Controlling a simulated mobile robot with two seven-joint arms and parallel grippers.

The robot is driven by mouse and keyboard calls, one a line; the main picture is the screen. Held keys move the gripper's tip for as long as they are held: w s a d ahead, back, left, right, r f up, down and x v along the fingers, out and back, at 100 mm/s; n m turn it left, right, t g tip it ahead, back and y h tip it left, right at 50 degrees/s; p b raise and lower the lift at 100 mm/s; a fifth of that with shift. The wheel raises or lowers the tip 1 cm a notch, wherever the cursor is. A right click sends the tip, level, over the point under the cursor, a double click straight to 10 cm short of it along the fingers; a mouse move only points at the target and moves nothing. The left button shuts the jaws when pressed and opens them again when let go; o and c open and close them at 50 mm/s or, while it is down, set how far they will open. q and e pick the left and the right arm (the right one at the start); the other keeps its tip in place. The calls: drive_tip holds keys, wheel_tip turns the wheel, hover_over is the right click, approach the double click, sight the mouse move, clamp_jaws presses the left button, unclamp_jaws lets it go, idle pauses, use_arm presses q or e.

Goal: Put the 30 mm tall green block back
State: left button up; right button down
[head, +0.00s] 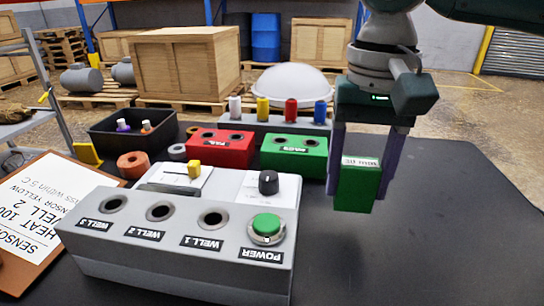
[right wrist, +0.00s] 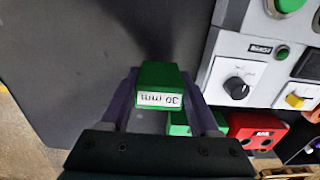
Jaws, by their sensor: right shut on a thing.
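The green block (head: 357,186), with a white label on its upper part, is held by my right gripper (head: 359,178), shut on it with a purple finger on each side. The block hangs upright above the dark table, right of the green two-hole box. In the right wrist view the block (right wrist: 158,80) shows a "30 mm" label, and it sits between the fingers of the right gripper (right wrist: 160,95). I cannot tell its exact height above the table. My left gripper is not in view.
The grey well unit (head: 170,245) with a green power button (head: 266,226) stands left of the block. Behind it are a red box (head: 222,150), a green box (head: 295,155) and a rack (head: 262,122) with coloured pegs. The table (head: 440,230) at right is clear.

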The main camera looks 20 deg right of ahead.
sight(352, 208)
drive_tip(key=shift+f, duration=1.7)
drive_tip(key=shift+f, duration=0.1)
drive_tip(key=shift+c, duration=0.6)
unclamp_jaws()
